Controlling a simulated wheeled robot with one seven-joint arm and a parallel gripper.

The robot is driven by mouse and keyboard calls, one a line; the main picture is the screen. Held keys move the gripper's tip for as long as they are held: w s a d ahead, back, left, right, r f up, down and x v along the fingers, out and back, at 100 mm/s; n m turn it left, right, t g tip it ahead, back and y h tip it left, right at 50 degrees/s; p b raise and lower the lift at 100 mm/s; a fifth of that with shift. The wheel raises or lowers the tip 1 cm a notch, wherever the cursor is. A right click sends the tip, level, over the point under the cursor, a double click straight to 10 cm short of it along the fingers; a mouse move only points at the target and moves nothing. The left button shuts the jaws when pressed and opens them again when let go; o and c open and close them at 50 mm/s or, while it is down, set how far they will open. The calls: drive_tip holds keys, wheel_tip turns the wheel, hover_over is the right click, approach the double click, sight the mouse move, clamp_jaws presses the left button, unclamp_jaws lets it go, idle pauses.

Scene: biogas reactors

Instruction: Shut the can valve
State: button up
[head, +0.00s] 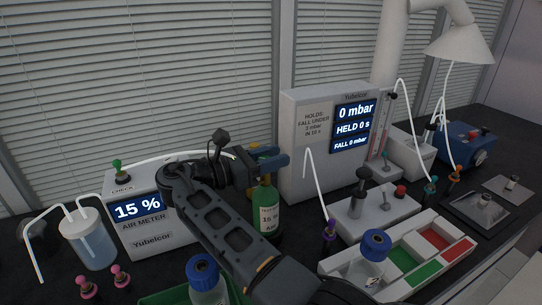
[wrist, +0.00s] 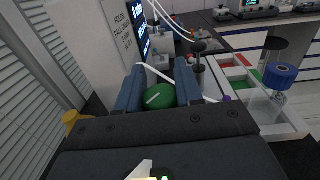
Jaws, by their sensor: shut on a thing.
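The green can (head: 266,212) with a pale label stands upright in front of the large white unit in the head view. My gripper (head: 273,160) is at the can's top, its blue fingers shut around it. In the wrist view, my gripper (wrist: 159,88) has one blue finger on each side of a round green piece with a white mark (wrist: 160,97), which I take for the can valve. The fingers and hand hide much of the valve in the head view, so how far it is turned cannot be told there.
The air meter (head: 140,212) reading 15 % stands left of the can. The white unit (head: 305,135) shows 0 mbar behind it. A blue-capped bottle (head: 205,278) and a tray with red and green compartments (head: 455,250) are nearer. A yellow part (wrist: 72,118) lies left of my fingers.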

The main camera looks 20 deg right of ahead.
drive_tip(key=shift+r+m+g, duration=0.2)
drive_tip(key=shift+m+g, duration=0.6)
drive_tip(key=shift+g, duration=0.5)
drive_tip(key=shift+s, duration=0.1)
drive_tip(key=o, duration=1)
drive_tip(key=shift+f, duration=0.1)
drive_tip(key=a+b, duration=0.2)
drive_tip(key=a, duration=0.5)
drive_tip(key=shift+w+a+b, duration=0.35)
drive_tip(key=shift+b, duration=0.05)
drive_tip(key=shift+c, duration=0.2)
